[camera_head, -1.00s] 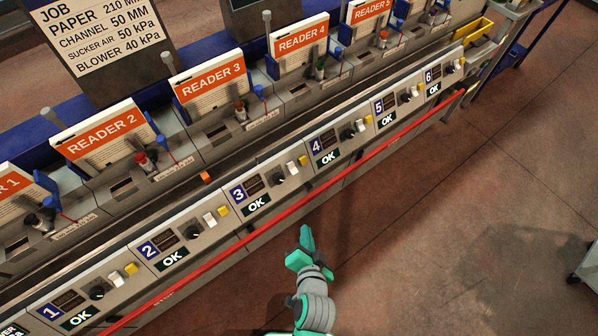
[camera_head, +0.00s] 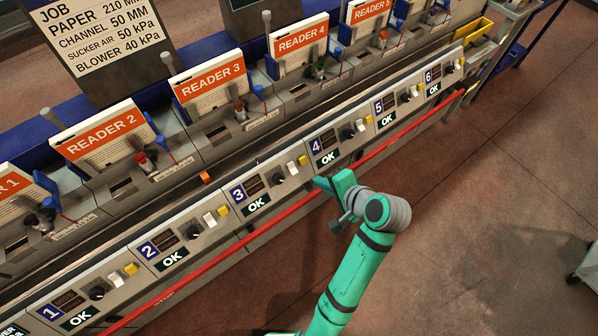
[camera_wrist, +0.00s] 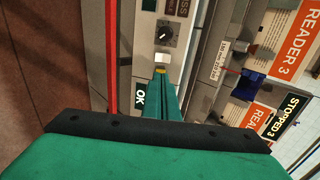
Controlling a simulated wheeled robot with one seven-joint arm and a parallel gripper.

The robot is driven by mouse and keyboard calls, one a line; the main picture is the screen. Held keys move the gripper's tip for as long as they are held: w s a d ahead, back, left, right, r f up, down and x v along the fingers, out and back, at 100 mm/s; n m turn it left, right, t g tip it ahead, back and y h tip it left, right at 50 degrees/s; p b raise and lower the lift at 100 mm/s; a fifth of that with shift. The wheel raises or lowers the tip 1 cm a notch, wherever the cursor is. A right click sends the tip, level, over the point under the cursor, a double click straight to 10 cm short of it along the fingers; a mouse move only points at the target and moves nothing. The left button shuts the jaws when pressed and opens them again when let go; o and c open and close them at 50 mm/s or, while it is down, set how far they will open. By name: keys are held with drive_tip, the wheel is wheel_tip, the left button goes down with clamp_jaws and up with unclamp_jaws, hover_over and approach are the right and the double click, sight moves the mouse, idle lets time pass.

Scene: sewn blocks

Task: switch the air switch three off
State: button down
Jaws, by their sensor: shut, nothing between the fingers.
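Panel three (camera_head: 235,207) carries a blue number 3, a lit OK sign (camera_head: 257,204), a black knob (camera_head: 278,178), a white switch (camera_head: 293,168) and a yellow button (camera_head: 303,160). I cannot tell the switch's position. My green gripper (camera_head: 319,183) is shut and empty, at the red rail just right of these controls. In the wrist view, the fingertips (camera_wrist: 160,76) point at the yellow button (camera_wrist: 160,70) and overlap its lower edge. The white switch (camera_wrist: 162,58) and the knob (camera_wrist: 166,34) show above it. Contact cannot be told.
A red rail (camera_head: 275,221) runs along the front of the panels, also at left in the wrist view (camera_wrist: 111,60). Similar panels two (camera_head: 183,240) and four (camera_head: 338,145) flank panel three. READER 3 (camera_head: 212,80) stands behind.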

sight(295, 171)
drive_tip(key=x, duration=1.4)
drive_tip(key=shift+f, duration=0.1)
drive_tip(key=shift+f, duration=0.1)
